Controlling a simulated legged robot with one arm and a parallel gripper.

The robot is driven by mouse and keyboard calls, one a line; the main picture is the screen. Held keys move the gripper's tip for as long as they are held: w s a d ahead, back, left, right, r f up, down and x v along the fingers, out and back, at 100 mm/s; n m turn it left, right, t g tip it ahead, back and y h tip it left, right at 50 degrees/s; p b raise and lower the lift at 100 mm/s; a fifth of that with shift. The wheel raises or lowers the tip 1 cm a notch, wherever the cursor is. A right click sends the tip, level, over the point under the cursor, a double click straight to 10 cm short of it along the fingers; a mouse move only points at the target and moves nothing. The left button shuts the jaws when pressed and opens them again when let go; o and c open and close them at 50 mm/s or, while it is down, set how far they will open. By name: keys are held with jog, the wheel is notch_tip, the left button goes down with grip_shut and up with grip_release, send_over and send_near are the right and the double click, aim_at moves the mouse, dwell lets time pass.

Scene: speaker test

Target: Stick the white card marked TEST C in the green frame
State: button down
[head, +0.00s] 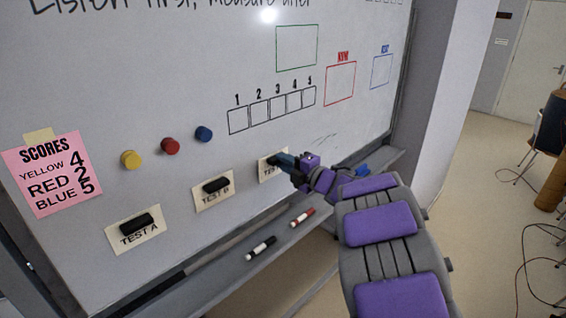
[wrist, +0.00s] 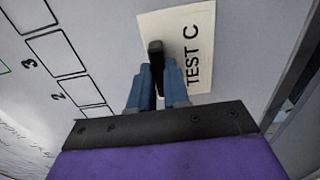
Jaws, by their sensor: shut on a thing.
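The white TEST C card (wrist: 201,28) lies flat against the whiteboard. A black magnet bar (wrist: 155,47) sits on it, and my gripper (wrist: 158,80) is shut on this bar. In the head view the card (head: 266,171) is at the right end of the card row, partly hidden by my gripper (head: 280,160). The green frame (head: 297,48) is an empty outline drawn higher on the board, above the numbered boxes.
The TEST A card (head: 120,240) and TEST B card (head: 203,202) hang to the left with black magnets. Round magnets, yellow (head: 131,159), red (head: 171,146) and blue (head: 204,134), sit above. A tray (head: 225,277) with markers runs below. Red (head: 340,84) and blue (head: 382,71) frames are empty.

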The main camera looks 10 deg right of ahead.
jog(key=shift+s+d, duration=0.15)
jog(key=shift+s, duration=0.05)
jog(key=shift+s+d, duration=0.25)
jog(key=shift+v, duration=1.7)
jog(key=shift+s+d, duration=0.2)
jog(key=shift+s, duration=0.05)
jog(key=shift+s+d, duration=0.1)
jog(key=shift+s, duration=0.05)
